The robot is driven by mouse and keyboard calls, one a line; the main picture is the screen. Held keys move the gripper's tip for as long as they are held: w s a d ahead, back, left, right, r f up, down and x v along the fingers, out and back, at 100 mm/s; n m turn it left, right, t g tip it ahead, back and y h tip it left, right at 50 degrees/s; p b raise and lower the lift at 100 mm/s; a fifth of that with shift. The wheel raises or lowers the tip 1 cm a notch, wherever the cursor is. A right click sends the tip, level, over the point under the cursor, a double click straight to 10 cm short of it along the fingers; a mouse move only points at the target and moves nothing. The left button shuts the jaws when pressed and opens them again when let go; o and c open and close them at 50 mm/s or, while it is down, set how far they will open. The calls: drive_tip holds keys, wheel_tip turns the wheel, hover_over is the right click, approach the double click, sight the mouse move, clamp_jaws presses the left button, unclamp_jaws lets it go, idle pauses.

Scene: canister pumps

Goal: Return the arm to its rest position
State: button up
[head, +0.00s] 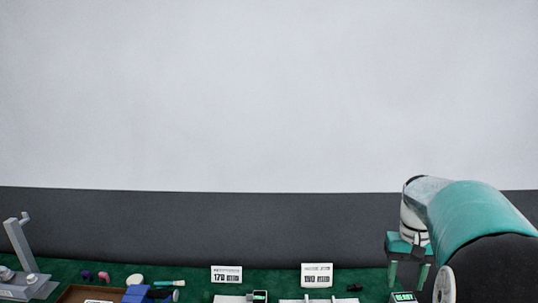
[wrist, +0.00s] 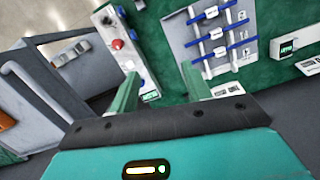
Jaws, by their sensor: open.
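My gripper (head: 407,280) is at the lower right in the head view, at the end of my teal and white arm, with its two green fingers pointing down. In the wrist view my gripper (wrist: 160,88) shows its two green fingers spread apart with nothing between them. The fingers are over the green work surface (wrist: 166,60). I cannot tell how high they are above it. Part of my arm hides the right end of the surface in the head view.
The head view shows two label cards (head: 227,274) (head: 317,275), a brown tray (head: 72,294) and a grey stand (head: 20,250). The wall above is clear.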

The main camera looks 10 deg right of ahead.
drive_tip(key=s+a+r+n+t, duration=0.1)
drive_tip(key=s+a, duration=0.4)
drive_tip(key=a, duration=0.8)
drive_tip(key=s+a+r+n+t, duration=0.2)
drive_tip(key=s+a+t, duration=0.3)
drive_tip(key=a, duration=0.7)
drive_tip(key=shift+s+a+r+n+t, duration=0.2)
drive_tip(key=shift+a+n+t, duration=0.25)
drive_tip(key=shift+n, duration=0.45)
drive_tip(key=shift+d, duration=0.15)
